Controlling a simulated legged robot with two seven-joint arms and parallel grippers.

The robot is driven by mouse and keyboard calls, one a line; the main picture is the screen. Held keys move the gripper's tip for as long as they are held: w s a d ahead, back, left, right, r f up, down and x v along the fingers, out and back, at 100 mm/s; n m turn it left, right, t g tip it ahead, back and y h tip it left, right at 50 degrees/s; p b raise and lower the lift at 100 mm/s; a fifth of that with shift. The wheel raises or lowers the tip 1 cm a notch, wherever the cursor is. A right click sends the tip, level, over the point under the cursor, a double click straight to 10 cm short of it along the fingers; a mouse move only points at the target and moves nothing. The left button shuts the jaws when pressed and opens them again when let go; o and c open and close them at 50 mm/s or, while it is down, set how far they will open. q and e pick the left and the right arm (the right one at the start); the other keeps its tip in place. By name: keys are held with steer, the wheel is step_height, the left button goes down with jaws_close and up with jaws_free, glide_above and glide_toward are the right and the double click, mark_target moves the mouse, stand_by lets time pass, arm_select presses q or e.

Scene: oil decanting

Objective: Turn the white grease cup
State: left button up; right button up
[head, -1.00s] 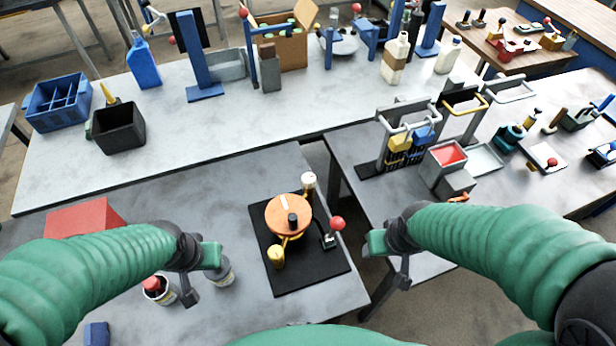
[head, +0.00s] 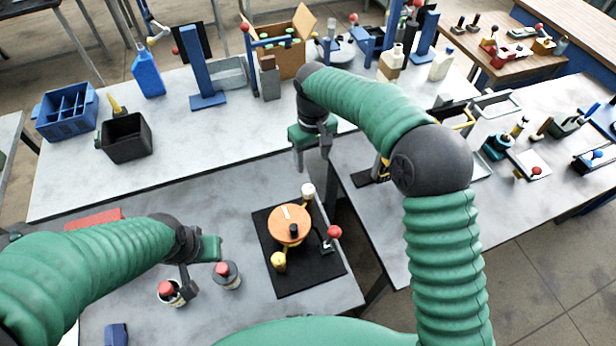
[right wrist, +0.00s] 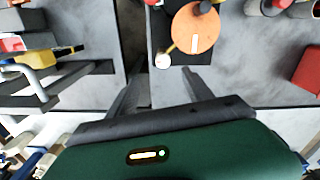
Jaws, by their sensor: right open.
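The white grease cup (head: 308,190) is a small white-topped piece on a brass stem at the back of the orange disc device (head: 290,224), above its black base plate (head: 308,278). It also shows in the right wrist view (right wrist: 163,60), just beyond the fingertips. My right gripper (head: 312,160) points down above and behind the cup, apart from it. In the right wrist view its two fingers (right wrist: 162,86) are spread and empty. My left gripper (head: 200,275) is at the left, near two red-capped cans. Its finger gap is not clear.
A yellow brass cup (head: 278,262) stands at the device's front left, and a red-knobbed lever (head: 333,233) at its right. A red-capped can (head: 228,276) is close to my left gripper. A gap separates this table from the right one.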

steer(key=w+a+r, duration=0.1)
steer(key=p, duration=0.5)
glide_toward(308, 189)
step_height(308, 189, down, 8)
steer(key=shift+r, duration=0.1)
steer(key=shift+f, duration=0.6)
arm_select(q)
steer(key=w+v, duration=0.1)
steer(key=v, duration=0.4)
steer(key=shift+r, duration=0.55)
arm_select(e)
jaws_close()
